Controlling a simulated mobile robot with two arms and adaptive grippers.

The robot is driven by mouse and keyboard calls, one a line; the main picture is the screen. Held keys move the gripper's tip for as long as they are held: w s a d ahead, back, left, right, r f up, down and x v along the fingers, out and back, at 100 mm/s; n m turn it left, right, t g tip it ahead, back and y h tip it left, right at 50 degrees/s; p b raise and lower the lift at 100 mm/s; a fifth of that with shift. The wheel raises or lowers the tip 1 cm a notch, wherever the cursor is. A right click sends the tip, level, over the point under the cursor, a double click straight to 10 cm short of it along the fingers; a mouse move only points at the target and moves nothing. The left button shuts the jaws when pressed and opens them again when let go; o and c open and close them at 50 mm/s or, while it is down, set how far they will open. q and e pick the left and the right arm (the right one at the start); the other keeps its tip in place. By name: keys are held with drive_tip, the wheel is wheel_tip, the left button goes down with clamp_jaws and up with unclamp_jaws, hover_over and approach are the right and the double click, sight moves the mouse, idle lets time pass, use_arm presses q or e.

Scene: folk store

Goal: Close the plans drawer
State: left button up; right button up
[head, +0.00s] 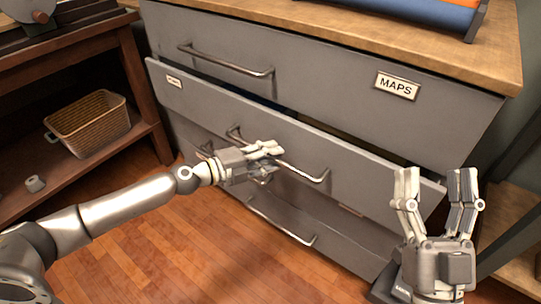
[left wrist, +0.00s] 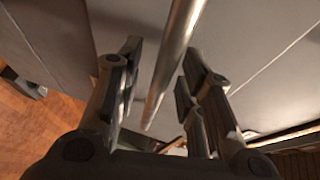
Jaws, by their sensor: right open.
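A grey cabinet holds several stacked drawers. The second drawer (head: 370,185) stands pulled out under the top one, with a small label (head: 174,82) at its left whose text is too small to read. My left gripper (head: 271,150) is at this drawer's bar handle (head: 312,175) and hides its middle. In the left wrist view the handle (left wrist: 175,60) runs between the two fingers of my left gripper (left wrist: 160,60), which are apart with gaps beside the bar. My right gripper (head: 437,180) is open and empty, fingers up, in front of the drawer's right end.
The top drawer, labelled MAPS (head: 397,86), is shut. A lower drawer handle (head: 280,222) shows beneath. Wooden floor (head: 150,245) is clear in front.

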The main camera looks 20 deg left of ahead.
use_arm(q)
drive_tip(key=shift+w+d, duration=0.15)
use_arm(e)
drive_tip(key=shift+f, duration=0.1)
use_arm(q)
clamp_jaws()
drive_tip(key=shift+w, duration=0.1)
drive_tip(key=w, duration=0.1)
drive_tip(key=w+d+p, duration=0.1)
drive_tip(key=w, duration=0.1)
drive_tip(key=shift+w+r, duration=0.1)
drive_tip(key=shift+w, duration=0.2)
use_arm(e)
drive_tip(key=w+f+g, duration=0.1)
drive_tip(key=f+g+h, duration=0.1)
drive_tip(key=f, duration=0.1)
drive_tip(key=w+f+g, duration=0.1)
drive_tip(key=f, duration=0.1)
drive_tip(key=shift+w+f+g, duration=0.15)
drive_tip(key=shift+w+g, duration=0.2)
drive_tip(key=shift+g, duration=0.05)
